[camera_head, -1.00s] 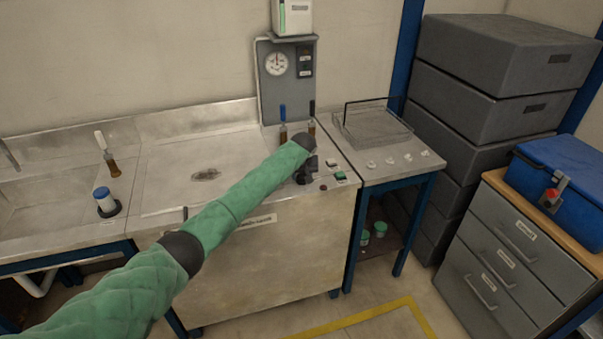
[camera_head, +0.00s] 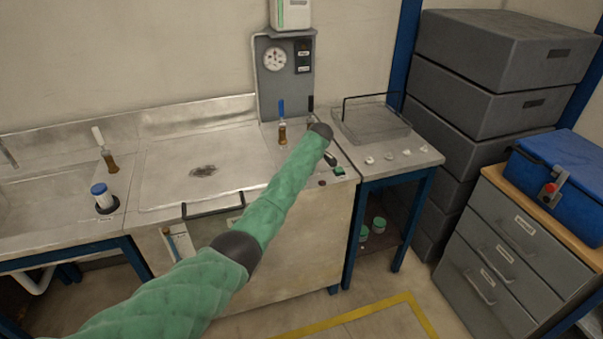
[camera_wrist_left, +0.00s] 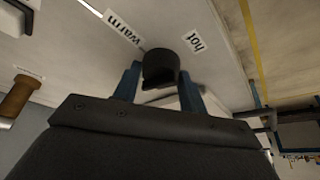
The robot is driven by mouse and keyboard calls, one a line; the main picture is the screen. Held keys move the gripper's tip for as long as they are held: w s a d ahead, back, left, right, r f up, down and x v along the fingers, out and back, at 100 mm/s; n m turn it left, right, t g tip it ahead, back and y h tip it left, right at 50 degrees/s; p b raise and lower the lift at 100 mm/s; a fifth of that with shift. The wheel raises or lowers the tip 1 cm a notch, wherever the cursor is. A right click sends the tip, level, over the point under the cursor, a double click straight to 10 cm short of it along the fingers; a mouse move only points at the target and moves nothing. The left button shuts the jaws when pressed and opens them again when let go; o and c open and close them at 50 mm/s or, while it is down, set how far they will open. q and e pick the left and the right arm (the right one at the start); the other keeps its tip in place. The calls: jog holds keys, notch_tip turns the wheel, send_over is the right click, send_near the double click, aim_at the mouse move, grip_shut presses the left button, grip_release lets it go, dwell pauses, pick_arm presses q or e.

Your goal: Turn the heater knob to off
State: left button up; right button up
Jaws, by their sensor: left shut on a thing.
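The heater knob (camera_wrist_left: 160,66) is a dark round knob in the left wrist view, between printed labels "warm" (camera_wrist_left: 123,27) and "hot" (camera_wrist_left: 196,42). My left gripper (camera_wrist_left: 159,84) has its two blue fingers on either side of the knob and is shut on it. In the head view my green-sleeved left arm comes in from the left and reaches the right part of the metal bench (camera_head: 160,170). There the arm hides the knob and most of the gripper. My right gripper is not in view.
A grey panel with a round gauge (camera_head: 274,60) rises behind. A side table with a wire-handled tray (camera_head: 372,122) and several small knobs stands right. Grey crates (camera_head: 490,75) are beyond.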

pick_arm(q)
jog(key=shift+n+g+b, duration=0.3)
jog(key=shift+n+b, duration=0.1)
jog(key=shift+n, duration=0.6)
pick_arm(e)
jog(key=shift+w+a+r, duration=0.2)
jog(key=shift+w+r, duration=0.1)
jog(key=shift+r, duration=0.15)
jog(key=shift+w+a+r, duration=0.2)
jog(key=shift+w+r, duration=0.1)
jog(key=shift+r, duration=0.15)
pick_arm(q)
jog(key=shift+y, duration=0.3)
jog(key=o, duration=1)
jog(key=shift+c, duration=0.2)
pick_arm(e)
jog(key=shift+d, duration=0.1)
pick_arm(q)
jog(key=shift+d+r, duration=0.15)
jog(key=shift+r, duration=0.05)
jog(key=b+v, duration=0.2)
jog(key=v, duration=0.5)
jog(key=shift+r+b, duration=0.2)
jog(key=shift+b, duration=0.2)
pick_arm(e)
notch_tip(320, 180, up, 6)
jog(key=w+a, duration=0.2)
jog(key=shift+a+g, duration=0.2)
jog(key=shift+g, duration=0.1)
